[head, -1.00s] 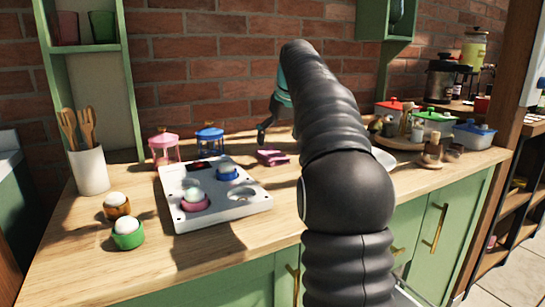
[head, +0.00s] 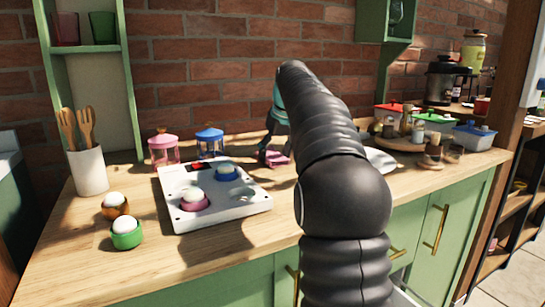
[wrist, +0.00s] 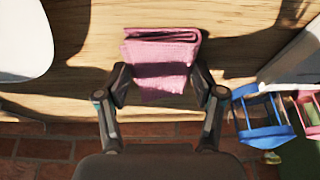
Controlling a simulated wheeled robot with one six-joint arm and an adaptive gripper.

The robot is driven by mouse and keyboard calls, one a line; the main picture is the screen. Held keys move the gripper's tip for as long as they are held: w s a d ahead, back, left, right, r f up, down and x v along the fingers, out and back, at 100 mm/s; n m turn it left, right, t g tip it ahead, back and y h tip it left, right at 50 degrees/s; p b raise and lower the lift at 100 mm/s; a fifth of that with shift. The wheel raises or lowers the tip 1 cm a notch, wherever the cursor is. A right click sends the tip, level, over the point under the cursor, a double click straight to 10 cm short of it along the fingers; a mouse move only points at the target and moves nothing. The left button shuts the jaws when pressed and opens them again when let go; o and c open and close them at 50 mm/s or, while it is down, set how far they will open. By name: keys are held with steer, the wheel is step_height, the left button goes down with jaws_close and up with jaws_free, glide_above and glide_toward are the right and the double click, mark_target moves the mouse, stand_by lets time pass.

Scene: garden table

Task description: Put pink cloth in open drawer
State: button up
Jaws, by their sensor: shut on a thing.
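The folded pink cloth (wrist: 162,60) lies on the wooden counter near the back wall. It also shows in the head view (head: 277,158), partly behind my gripper (head: 272,152). In the wrist view my gripper (wrist: 160,88) has a finger on each side of the cloth's near part and is shut on it. The cloth appears still at counter level. No open drawer shows clearly; a pale edge (head: 402,287) beside my arm at the cabinet front may belong to one, but my arm hides most of that area.
Left of the cloth is a white board (head: 212,212) with pink and blue cups. Pink (head: 163,147) and blue (head: 209,142) lantern-like jars stand behind it. A white plate (head: 380,160) lies right of the cloth, partly behind my arm. The brick wall (head: 230,90) is close behind.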

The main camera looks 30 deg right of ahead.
mark_target(272, 150)
step_height(272, 150, up, 4)
steer(key=shift+r+p, duration=0.2)
steer(key=shift+p, duration=0.6)
steer(key=s+d+r, duration=0.5)
steer(key=s+r, duration=0.1)
steer(key=s, duration=0.4)
steer(key=shift+d+r, duration=0.3)
steer(key=shift+d, duration=0.05)
steer(key=shift+s, duration=0.1)
